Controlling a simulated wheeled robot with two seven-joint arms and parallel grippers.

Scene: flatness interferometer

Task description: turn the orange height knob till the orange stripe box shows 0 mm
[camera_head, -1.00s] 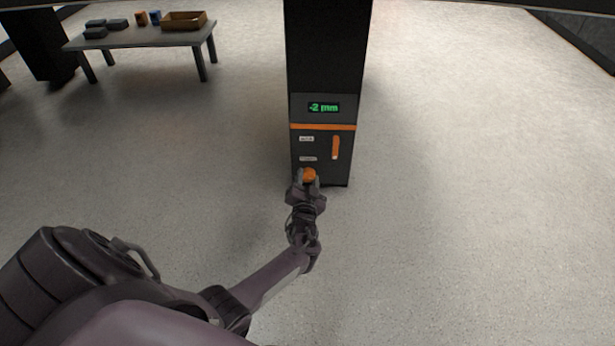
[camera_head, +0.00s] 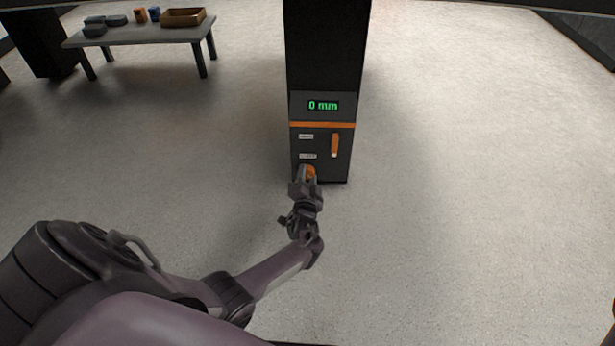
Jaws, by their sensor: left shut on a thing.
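The control box (camera_head: 319,165) with an orange stripe (camera_head: 322,125) is on the front of a dark column. Its display (camera_head: 323,105) reads "0 mm" in green. The orange height knob (camera_head: 311,172) is low on the box's left side, partly hidden by my left gripper (camera_head: 308,174), which is shut on it. An orange lever (camera_head: 335,145) hangs upright on the right of the box, apart from the gripper. My right gripper is not in view.
Two small pale labels (camera_head: 306,137) are on the box above the knob. A grey table (camera_head: 140,38) at the far left bears a brown tray (camera_head: 184,17) and several small items. The floor around the column is clear.

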